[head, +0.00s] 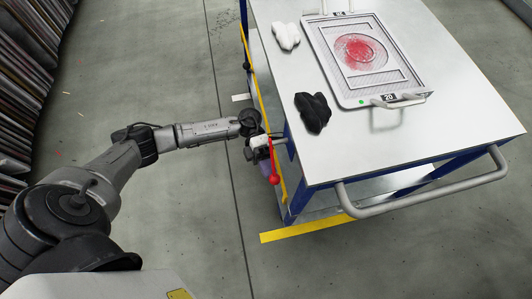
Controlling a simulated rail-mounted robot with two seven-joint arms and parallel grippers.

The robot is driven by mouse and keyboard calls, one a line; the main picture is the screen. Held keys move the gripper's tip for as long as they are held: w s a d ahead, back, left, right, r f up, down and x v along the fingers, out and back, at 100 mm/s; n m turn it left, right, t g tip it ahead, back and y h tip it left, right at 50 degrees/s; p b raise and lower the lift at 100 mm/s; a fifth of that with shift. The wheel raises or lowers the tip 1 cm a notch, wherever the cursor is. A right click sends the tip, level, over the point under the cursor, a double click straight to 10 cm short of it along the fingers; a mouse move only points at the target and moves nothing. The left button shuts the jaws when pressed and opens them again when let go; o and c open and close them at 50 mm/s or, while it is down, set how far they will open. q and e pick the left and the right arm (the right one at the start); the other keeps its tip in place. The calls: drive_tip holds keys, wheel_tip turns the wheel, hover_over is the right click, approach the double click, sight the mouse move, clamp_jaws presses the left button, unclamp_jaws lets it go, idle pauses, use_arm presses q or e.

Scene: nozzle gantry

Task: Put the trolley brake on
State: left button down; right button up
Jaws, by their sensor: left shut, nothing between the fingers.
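The trolley (340,160) has a pale flat top on a blue frame and fills the right half of the head view. A red-knobbed lever (273,172), which looks like the brake, hangs at its near left corner. My left gripper (266,149) is at the trolley's left side, right by the lever's upper part. Its fingers are shut with nothing between them. I cannot tell whether they touch the lever. The lever's pivot is partly hidden by the gripper. My right gripper is not in view.
A framed tray (316,47) with a red powdery disc lies on the trolley top. A black glove-like item (313,112) and a white one (286,36) lie beside it. A grey handle (420,200) juts from the near end. Yellow tape (305,228) marks the floor; the left floor is clear.

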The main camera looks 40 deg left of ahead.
use_arm(q)
drive_tip(key=s+d+h, duration=0.1)
drive_tip(key=s+d+r+g+h, duration=0.1)
drive_tip(key=h, duration=0.1)
drive_tip(key=d+r+n+g+h, duration=0.1)
drive_tip(key=d, duration=0.1)
drive_tip(key=shift+s+d+r+h+p, duration=0.1)
drive_tip(key=shift+s+r+h+p, duration=0.1)
drive_tip(key=shift+s+h+p, duration=0.2)
drive_tip(key=shift+s+d+r+n+h+p, duration=0.35)
drive_tip(key=shift+d+r+h, duration=0.15)
drive_tip(key=shift+r+h, duration=0.25)
drive_tip(key=shift+s+d+r, duration=0.15)
drive_tip(key=shift+d+r, duration=0.1)
drive_tip(key=shift+r, duration=0.05)
drive_tip(key=shift+r+g, duration=0.2)
drive_tip(key=shift+g, duration=0.1)
approach(273, 184)
drive_tip(key=r, duration=0.1)
drive_tip(key=shift+s+a+r, duration=0.15)
drive_tip(key=shift+a, duration=0.1)
